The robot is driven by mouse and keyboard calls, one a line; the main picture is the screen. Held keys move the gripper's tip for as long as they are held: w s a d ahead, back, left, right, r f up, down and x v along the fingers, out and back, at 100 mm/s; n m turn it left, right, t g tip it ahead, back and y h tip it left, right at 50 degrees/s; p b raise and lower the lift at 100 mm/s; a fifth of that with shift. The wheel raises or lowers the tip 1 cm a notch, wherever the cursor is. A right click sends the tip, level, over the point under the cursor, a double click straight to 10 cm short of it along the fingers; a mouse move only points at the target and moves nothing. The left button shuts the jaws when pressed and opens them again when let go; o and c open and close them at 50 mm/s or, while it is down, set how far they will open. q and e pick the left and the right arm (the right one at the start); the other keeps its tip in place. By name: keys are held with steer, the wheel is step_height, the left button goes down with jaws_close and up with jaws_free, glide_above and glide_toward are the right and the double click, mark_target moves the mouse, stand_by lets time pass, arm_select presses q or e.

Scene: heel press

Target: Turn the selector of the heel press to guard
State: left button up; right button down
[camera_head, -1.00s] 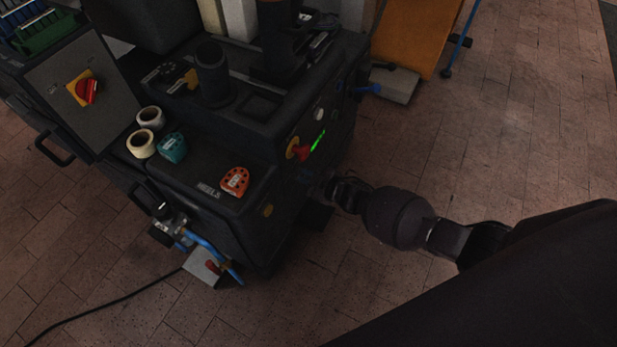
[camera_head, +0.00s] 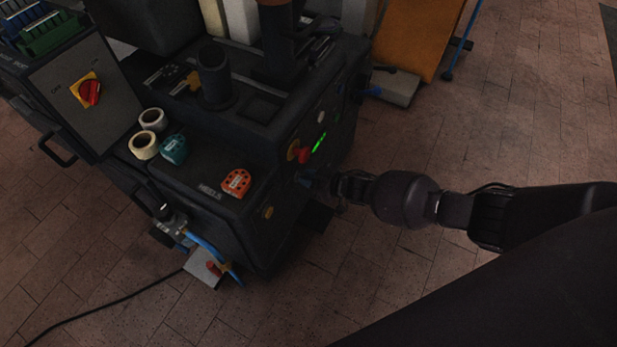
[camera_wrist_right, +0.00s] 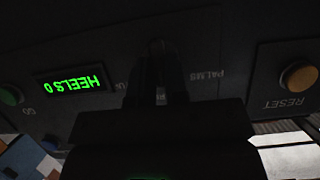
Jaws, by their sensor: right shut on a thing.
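The heel press (camera_head: 225,232) is the black machine left of centre in the head view. My right gripper (camera_head: 308,180) is at its right-hand panel, below the red button and the green display. In the right wrist view the fingers of my right gripper (camera_wrist_right: 160,75) are shut on the selector, between a PALMS label (camera_wrist_right: 203,76) and another label that is mostly hidden. The selector itself is hidden by the fingers, so I cannot tell its exact angle. My left gripper is not in view.
The green HEELS 0 display (camera_wrist_right: 73,85) and an orange RESET button (camera_wrist_right: 299,77) flank the gripper. A red emergency button (camera_head: 299,154) sits above it. Open brick floor lies to the right.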

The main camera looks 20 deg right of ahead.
steer(key=c, duration=1.1)
jaws_free()
steer(key=shift+c, duration=0.2)
arm_select(q)
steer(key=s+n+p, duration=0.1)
steer(key=p, duration=0.2)
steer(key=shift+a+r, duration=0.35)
arm_select(e)
steer(key=v, duration=1.1)
steer(key=shift+f, duration=0.1)
